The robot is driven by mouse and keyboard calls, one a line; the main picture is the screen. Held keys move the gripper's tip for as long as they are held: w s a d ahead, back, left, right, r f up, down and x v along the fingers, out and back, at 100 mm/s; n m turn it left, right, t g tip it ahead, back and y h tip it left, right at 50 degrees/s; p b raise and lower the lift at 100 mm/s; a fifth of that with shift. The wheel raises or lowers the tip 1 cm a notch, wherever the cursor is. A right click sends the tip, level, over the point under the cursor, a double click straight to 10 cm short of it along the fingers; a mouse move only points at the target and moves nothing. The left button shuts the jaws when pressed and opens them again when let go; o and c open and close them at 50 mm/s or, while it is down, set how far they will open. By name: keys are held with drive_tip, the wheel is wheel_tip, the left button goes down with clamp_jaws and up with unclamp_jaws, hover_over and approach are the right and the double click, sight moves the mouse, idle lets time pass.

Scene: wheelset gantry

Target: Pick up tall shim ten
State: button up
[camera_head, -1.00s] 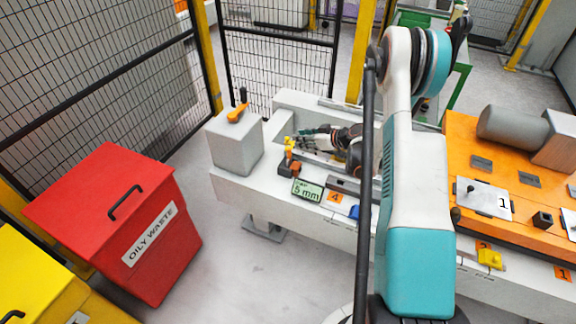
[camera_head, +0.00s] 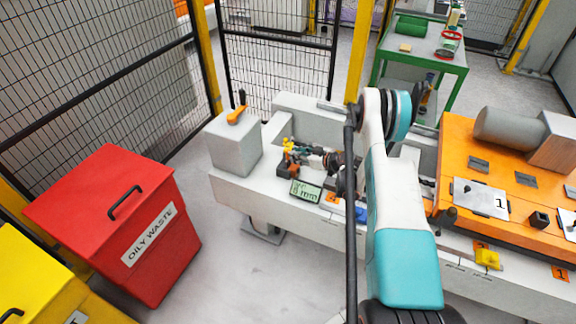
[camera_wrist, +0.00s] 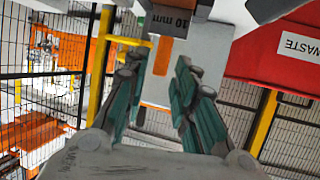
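In the wrist view a dark block marked "10 mm" (camera_wrist: 172,22) shows at the top, just beyond the fingertips. It fits the name tall shim ten; its lower part is hard to make out. My gripper (camera_wrist: 172,65) has teal fingers standing apart, with a gap between them. In the head view my gripper (camera_head: 300,153) is at the left end of the white bench, close beside a small yellow piece (camera_head: 288,144). The shim is not clear in the head view, where the gripper and small parts overlap.
A gap display (camera_head: 306,190) sits on the white bench's front edge (camera_head: 235,185). A grey box with an orange-handled switch (camera_head: 236,116) stands to the left. A red oily waste bin (camera_head: 110,215) stands on the floor. The orange fixture (camera_head: 500,150) is at the right.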

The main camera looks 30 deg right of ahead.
sight(288, 159)
drive_tip(key=b+x, duration=0.2)
drive_tip(key=x, duration=0.3)
drive_tip(key=shift+w+a+f+b, duration=0.1)
drive_tip(key=shift+w+a+b, duration=0.15)
drive_tip(key=shift+b, duration=0.1)
clamp_jaws()
